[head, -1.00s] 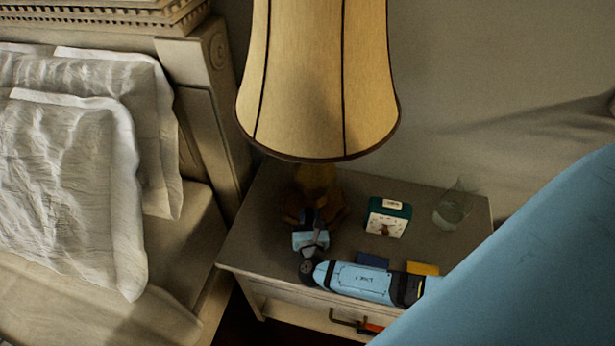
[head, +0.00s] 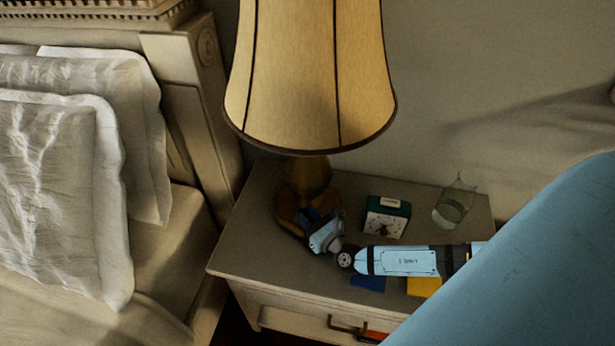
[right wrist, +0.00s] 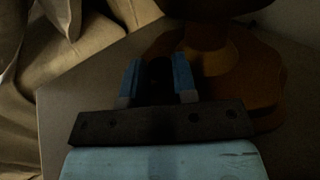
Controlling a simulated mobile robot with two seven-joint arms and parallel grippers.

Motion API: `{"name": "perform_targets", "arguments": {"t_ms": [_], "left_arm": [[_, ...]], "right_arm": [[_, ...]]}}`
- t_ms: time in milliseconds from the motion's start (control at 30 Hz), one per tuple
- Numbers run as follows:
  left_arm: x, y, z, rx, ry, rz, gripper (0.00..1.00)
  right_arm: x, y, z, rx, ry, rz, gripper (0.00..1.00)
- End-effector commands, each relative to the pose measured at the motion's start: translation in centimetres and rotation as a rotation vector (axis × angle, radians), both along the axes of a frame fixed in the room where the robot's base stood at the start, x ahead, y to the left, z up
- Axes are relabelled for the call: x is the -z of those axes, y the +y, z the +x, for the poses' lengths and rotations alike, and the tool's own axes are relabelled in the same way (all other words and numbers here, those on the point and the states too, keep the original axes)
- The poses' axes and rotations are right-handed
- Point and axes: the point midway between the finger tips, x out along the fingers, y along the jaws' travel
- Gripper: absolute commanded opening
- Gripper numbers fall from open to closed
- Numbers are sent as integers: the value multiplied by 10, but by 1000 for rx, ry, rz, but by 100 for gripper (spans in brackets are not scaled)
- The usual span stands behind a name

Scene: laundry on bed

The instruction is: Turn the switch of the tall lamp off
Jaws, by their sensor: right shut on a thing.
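The tall lamp has a large cream shade (head: 310,85) with dark seams and trim, above a brown base (head: 292,212) on the nightstand. My right gripper (head: 318,222) is at the front right of this base. In the right wrist view, its two blue fingers (right wrist: 157,82) stand on either side of a dark thing (right wrist: 156,74), and the gripper is shut on it. That thing is too dark to identify surely as the switch. The lamp's wide brown foot (right wrist: 238,70) is just beside the fingers. My left gripper is out of view.
The nightstand (head: 245,245) also holds a green clock (head: 386,217), a glass (head: 454,203), a blue item (head: 368,284) and a yellow item (head: 424,287). The bed with pillows (head: 60,190) is at left. My right arm passes low over the nightstand's front.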

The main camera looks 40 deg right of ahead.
Motion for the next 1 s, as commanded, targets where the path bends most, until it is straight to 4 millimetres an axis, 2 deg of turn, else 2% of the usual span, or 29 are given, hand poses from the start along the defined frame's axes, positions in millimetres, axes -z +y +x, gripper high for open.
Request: {"name": "perform_targets", "arguments": {"t_ms": [433,467,533,567,867,1000], "left_arm": [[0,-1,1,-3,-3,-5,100],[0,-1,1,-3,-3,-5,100],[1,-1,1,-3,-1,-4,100],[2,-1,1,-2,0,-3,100],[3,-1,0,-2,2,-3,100],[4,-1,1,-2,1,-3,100]], "right_arm": [[-2,-1,2,-7,-5,1,2],[-2,-1,2,-7,-5,1,31],[-2,-1,2,-7,-5,1,47],[-2,-1,2,-7,-4,1,50],[-1,0,-1,-8,-2,0,50],[1,-2,-16,-9,1,-1,50]]}}
